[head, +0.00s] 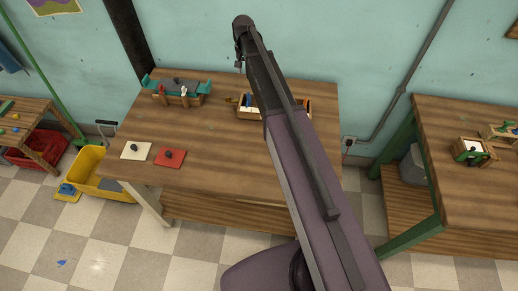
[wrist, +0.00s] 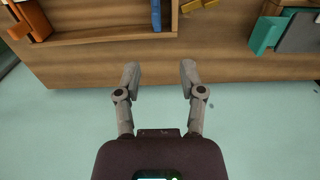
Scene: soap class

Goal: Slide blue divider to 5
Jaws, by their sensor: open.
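The blue divider (wrist: 157,15) stands in a wooden box (wrist: 95,38) at the top of the wrist view, near the box's right end there. In the head view the box (head: 245,115) is on the middle table, partly hidden behind my arm; a small dark-blue piece there (head: 249,100) looks like the divider. My gripper (wrist: 160,75) is open and empty, its fingers apart over the table's rear edge, short of the box and roughly in line with the divider. In the head view my gripper is mostly hidden by the arm. No number marks are legible.
An orange block (wrist: 36,20) is at the box's other end. A yellow piece (wrist: 198,5) lies just outside the box. A teal and grey device (wrist: 268,35) stands further along. White (head: 136,150) and red (head: 170,156) plates lie at the table's front left.

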